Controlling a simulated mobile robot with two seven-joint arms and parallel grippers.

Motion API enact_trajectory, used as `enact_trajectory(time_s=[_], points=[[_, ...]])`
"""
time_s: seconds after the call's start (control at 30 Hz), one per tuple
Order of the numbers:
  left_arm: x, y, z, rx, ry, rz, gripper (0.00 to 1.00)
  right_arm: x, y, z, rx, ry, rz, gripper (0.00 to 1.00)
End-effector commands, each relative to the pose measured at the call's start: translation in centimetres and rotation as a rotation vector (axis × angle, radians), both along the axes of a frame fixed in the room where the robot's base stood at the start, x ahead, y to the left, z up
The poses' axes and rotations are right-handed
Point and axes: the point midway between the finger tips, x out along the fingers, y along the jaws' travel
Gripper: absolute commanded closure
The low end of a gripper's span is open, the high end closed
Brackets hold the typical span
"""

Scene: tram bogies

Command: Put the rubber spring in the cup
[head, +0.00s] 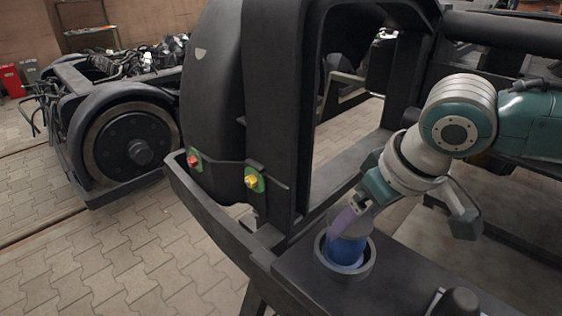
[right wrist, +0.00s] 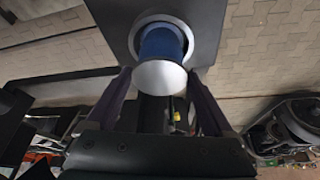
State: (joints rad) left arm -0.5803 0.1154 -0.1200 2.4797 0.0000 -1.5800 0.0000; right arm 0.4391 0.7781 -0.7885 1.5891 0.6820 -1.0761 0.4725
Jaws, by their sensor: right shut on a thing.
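The rubber spring (head: 345,250) is a blue cylinder with a grey end piece on top. It stands about upright, its lower end within the rim of the cup (head: 345,275); how deep it sits is hidden. My left gripper is not in view.
A tall dark frame post (head: 272,110) rises just left of the cup. Red (head: 193,160) and yellow (head: 251,181) fittings sit on green plates there. A black rounded part (head: 458,302) stands at the front right. Another bogie (head: 128,145) stands at the left on paving.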

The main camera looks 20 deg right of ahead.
Motion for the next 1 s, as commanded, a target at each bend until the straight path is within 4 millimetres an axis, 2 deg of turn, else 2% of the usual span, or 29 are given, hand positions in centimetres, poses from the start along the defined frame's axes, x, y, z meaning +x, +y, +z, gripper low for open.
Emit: enact_trajectory(time_s=[0.17, 0.2, 0.27, 0.3, 0.53, 0.67, 1.0], points=[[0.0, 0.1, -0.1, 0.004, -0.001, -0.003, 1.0, 0.1, 0.0, -0.2, 0.001, -0.002, -0.001, 1.0], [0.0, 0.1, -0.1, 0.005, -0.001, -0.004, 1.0, 0.0, 0.0, -0.2, 0.0, 0.0, 0.0, 0.09], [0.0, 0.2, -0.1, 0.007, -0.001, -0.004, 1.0, 0.0, 0.0, -0.2, 0.0, 0.0, 0.0, 0.02], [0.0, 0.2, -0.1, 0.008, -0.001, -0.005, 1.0, 0.0, 0.0, -0.2, 0.0, 0.0, 0.0, 0.0], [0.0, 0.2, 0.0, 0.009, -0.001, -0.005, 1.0, 0.0, 0.0, 0.0, 0.0, 0.0, 0.0, 0.0], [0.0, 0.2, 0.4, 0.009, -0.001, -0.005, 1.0, -0.3, -0.1, 1.0, 0.0, -0.001, 0.0, 0.0], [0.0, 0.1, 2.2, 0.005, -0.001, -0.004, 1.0, -3.0, -0.5, 7.8, -0.001, -0.002, 0.001, 0.0]])
